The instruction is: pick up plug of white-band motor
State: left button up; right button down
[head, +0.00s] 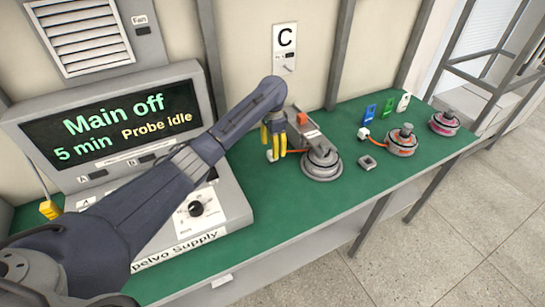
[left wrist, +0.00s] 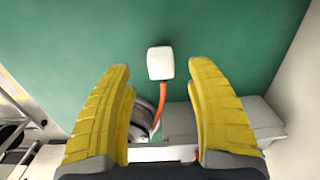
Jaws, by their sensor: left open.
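The motor with a whitish-grey band (head: 322,164) sits on the green bench, beside a grey box-shaped fixture. An orange cable (left wrist: 165,100) runs to its white plug (left wrist: 160,63). In the head view the plug (head: 271,156) shows small beside the yellow fingers. My left gripper (head: 273,140) points down over the plug and is open and empty. In the left wrist view the plug lies between the two open fingertips of my left gripper (left wrist: 161,68), with gaps on both sides. I cannot tell how far below the tips it is. My right gripper is not in view.
An orange-banded motor (head: 401,142) and a pink-banded motor (head: 444,123) stand further right. Blue (head: 368,114), green (head: 388,107) and white (head: 404,102) upright pieces stand behind. A small grey block (head: 367,162) lies between. The supply unit (head: 195,215) and screen fill the left.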

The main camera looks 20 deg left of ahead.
pick_arm(q)
jog(key=shift+a+f, duration=0.15)
jog(key=shift+f, duration=2)
grip_shut()
